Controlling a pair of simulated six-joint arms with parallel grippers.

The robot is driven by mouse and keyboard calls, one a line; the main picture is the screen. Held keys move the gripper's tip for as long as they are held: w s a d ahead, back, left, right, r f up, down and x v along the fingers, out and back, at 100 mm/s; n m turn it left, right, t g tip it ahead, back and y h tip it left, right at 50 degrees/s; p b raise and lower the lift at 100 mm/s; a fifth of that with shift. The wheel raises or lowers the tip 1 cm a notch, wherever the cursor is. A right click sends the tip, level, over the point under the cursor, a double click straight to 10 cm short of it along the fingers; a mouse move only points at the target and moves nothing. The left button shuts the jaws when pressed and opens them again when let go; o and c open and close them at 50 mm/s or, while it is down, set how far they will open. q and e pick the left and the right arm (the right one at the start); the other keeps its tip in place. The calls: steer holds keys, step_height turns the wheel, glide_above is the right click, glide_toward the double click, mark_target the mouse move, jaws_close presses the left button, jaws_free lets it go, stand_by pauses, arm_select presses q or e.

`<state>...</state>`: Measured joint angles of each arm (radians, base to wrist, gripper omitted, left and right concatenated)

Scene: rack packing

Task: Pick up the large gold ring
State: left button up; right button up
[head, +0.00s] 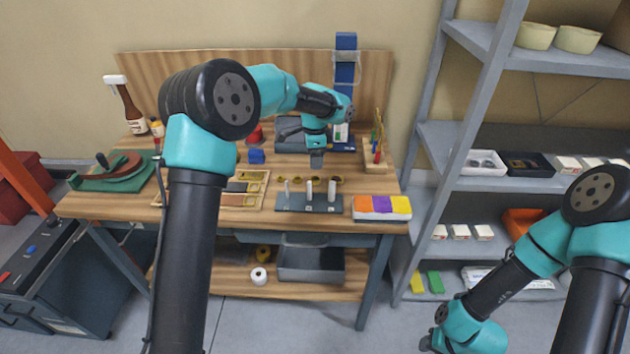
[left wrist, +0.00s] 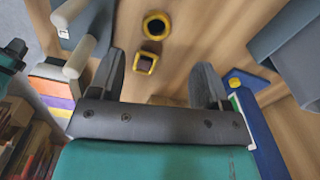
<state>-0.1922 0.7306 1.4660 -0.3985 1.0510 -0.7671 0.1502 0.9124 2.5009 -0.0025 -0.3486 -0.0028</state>
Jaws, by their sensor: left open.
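In the left wrist view, a larger gold ring (left wrist: 145,26) with a dark centre lies farther from the fingers. A smaller, squarer one (left wrist: 137,65) lies just past the fingertips.
Upright light pegs (head: 309,188) stand on the plate. A colored box (head: 382,207) sits at the bench's right front. A blue block (head: 256,156) and a wooden tray (head: 228,200) lie to the left. A grey shelf (head: 540,62) is at right.

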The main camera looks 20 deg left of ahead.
mark_target(314, 175)
arm_select(q)
steer(key=shift+f, duration=1.35)
steer(key=shift+s+a+f, duration=0.1)
steer(key=shift+s+f, duration=0.1)
steer(key=shift+f, duration=1.1)
steer(key=shift+s+f, duration=0.15)
steer(key=shift+f, duration=1.15)
steer(key=shift+c, duration=0.2)
steer(key=c, duration=1)
steer(key=shift+r, duration=0.2)
step_height(314, 175, up, 10)
steer(key=shift+f, duration=0.15)
